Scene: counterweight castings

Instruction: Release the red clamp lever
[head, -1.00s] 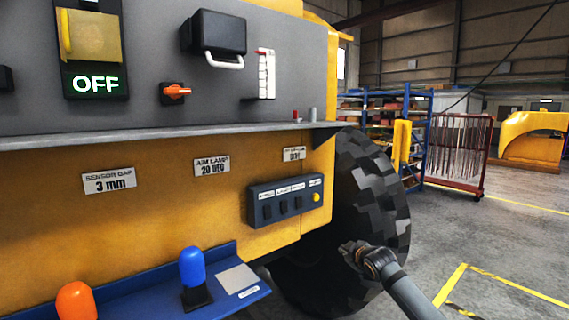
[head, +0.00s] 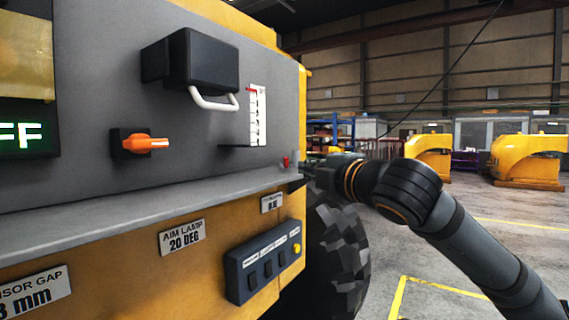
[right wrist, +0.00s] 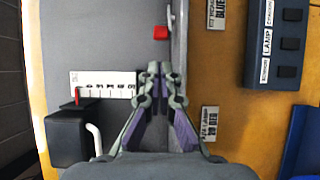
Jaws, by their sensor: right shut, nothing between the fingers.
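A small red part (head: 286,161), which looks like the red clamp lever, sits at the right end of the grey ledge. It also shows in the right wrist view as a red block (right wrist: 161,32) beside a thin grey metal piece (right wrist: 170,16). My right gripper (right wrist: 160,70) is shut and empty, with its fingertips short of the red block and apart from it. In the head view my right gripper (head: 308,171) is beside the ledge's right end, its fingers small and partly hidden. My left gripper is not in view.
The grey ledge (head: 150,193) runs along the yellow machine. Above it are a black box with a white handle (head: 214,102), an orange switch (head: 145,143) and a white scale (head: 257,115). A dark button box (head: 262,262) is below. Open floor lies right.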

